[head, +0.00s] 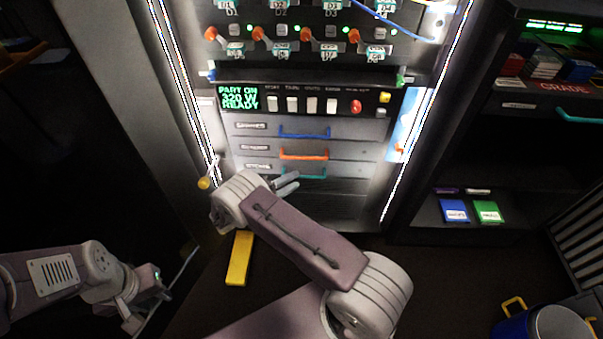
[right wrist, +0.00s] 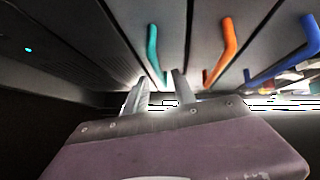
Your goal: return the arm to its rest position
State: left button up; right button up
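My right arm crosses the middle of the head view, reaching up and left to the drawer front. My right gripper (head: 287,184) is in front of the lowest drawers, near the teal handle (head: 303,174). In the right wrist view its two fingers (right wrist: 157,92) stand apart with nothing between them, so it is open and empty. The teal handle (right wrist: 153,48) and the orange handle (right wrist: 228,48) show beyond the fingers, with no clear contact. My left gripper (head: 147,298) is at the lower left of the head view, away from the cabinet. Its opening is too unclear to judge.
The cabinet has a button panel (head: 310,101), a blue drawer handle (head: 304,134) and an orange one (head: 303,155). A yellow bar (head: 239,258) lies beside my right arm. A shelf with blue (head: 455,211) and green (head: 487,211) items is at right.

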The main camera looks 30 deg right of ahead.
jog(key=shift+v, duration=1.9)
jog(key=shift+f, duration=0.1)
